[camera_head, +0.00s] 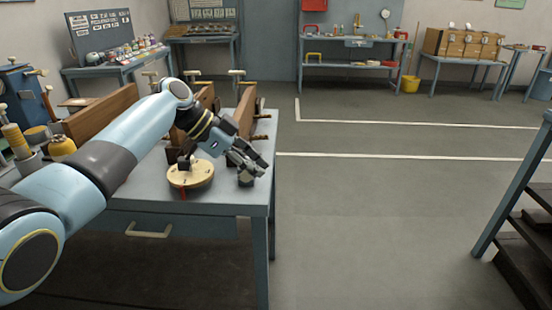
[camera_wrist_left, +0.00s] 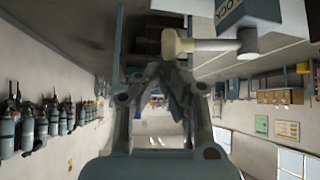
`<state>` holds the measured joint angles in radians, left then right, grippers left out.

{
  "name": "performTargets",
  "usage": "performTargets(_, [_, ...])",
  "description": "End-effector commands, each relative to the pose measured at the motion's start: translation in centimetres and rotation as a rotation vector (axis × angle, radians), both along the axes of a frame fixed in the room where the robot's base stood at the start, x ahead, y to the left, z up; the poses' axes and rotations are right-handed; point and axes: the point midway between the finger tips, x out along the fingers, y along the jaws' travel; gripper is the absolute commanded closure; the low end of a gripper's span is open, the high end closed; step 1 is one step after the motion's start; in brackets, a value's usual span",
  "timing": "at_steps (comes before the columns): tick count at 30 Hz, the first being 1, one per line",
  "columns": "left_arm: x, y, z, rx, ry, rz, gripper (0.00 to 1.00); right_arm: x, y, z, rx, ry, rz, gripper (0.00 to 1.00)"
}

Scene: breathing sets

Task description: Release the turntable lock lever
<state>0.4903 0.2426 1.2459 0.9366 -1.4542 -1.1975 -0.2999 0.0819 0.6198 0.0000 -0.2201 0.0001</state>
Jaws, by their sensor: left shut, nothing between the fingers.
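The turntable (camera_head: 191,176) is a round pale disc on the blue-grey bench, with a dark block on it and a red mark at its front edge. The lock lever shows in the left wrist view as a grey rod with a cream knob (camera_wrist_left: 175,44), beside a grey box labelled "LOCK" (camera_wrist_left: 249,12). My left gripper (camera_head: 247,162) is just right of the turntable, over the bench's right end. Its fingers (camera_wrist_left: 168,80) are shut and empty, close to the knob; I cannot tell whether they touch it. In the head view the gripper hides the lever. My right gripper is out of view.
Wooden boards (camera_head: 103,112) held by clamps stand behind my left arm on the bench (camera_head: 232,196). Open floor (camera_head: 370,220) lies to the right, with dark steps (camera_head: 530,240) at the far right.

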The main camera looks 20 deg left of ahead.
Motion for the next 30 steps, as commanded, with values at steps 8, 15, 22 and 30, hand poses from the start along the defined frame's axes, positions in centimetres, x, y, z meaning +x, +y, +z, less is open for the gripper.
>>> performTargets(8, [0.8, -0.1, -0.1, -0.001, -0.002, 0.003, 1.0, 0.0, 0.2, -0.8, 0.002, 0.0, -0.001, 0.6])
performTargets(15, [1.6, -0.1, -0.1, 0.0, -0.001, 0.004, 1.0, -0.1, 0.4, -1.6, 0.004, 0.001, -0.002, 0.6])
performTargets(22, [1.7, -0.1, 0.1, 0.0, -0.001, 0.004, 1.0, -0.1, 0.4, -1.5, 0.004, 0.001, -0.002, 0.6])
performTargets(30, [2.0, -1.5, 0.8, -0.003, -0.002, 0.009, 1.0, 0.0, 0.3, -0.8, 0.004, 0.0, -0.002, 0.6])
